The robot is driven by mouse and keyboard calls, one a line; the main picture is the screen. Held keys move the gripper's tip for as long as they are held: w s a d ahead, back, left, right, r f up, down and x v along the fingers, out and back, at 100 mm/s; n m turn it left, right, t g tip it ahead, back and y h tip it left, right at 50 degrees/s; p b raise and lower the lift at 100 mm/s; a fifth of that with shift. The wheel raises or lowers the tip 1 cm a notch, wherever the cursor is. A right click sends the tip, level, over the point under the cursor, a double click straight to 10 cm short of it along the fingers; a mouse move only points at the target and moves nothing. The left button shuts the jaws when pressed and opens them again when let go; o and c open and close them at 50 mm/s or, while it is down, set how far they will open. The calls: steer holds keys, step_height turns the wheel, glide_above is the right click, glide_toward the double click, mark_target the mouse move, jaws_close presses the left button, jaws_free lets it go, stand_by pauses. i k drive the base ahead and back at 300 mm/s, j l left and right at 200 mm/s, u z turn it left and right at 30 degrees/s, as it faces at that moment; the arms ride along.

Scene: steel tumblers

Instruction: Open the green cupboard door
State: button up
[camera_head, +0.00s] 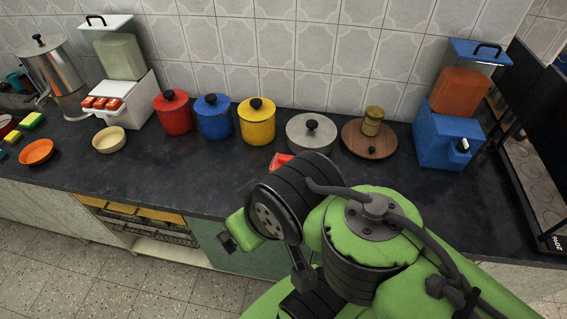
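The green cupboard door (208,240) is under the front edge of the dark counter, low in the middle of the head view. Its right part is hidden behind my green and black arm. A small dark part (228,243) shows against the door's upper area; I cannot tell whether it is the door's handle or part of my gripper. My wrist is in front of and above the door. My gripper's fingers cannot be made out, so I cannot tell whether they are open or touch the door. The door looks shut, but much of it is covered.
The counter (230,178) holds red, blue and yellow canisters, a grey lidded pot (312,134), a wooden plate (354,144) and a blue dispenser (440,140). Left of the door is an open compartment with a crate (150,228). Tiled floor (130,285) is free at lower left.

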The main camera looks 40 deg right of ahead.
mark_target(272, 260)
steer(key=k+l+z, duration=0.15)
steer(key=z, duration=0.2)
steer(key=l+z, duration=0.25)
steer(key=z, duration=0.15)
steer(key=k+u, duration=0.2)
steer(key=u, duration=0.3)
